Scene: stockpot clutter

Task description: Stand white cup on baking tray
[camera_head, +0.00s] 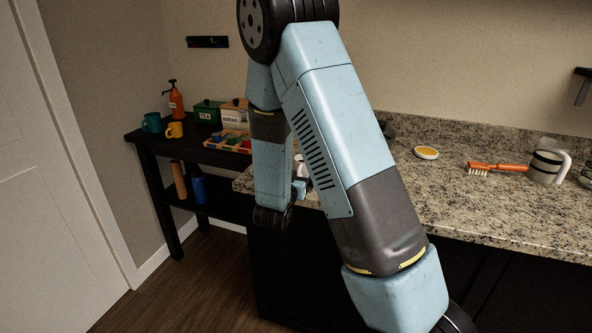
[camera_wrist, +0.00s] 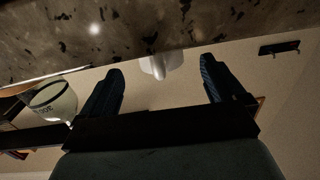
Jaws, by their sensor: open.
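My gripper (camera_wrist: 161,72) is open in the wrist view, with its two dark fingers spread apart and nothing held between them. A pale white object (camera_wrist: 160,66) shows beyond and between the fingertips, against the speckled counter edge; I cannot tell whether it is the white cup. I cannot make out a baking tray in either view.
A granite counter (camera_head: 480,205) runs to the right, holding an orange-handled brush (camera_head: 497,167) and a small yellow dish (camera_head: 426,153). A black shelf (camera_head: 185,148) at left holds mugs, an orange bottle and tins.

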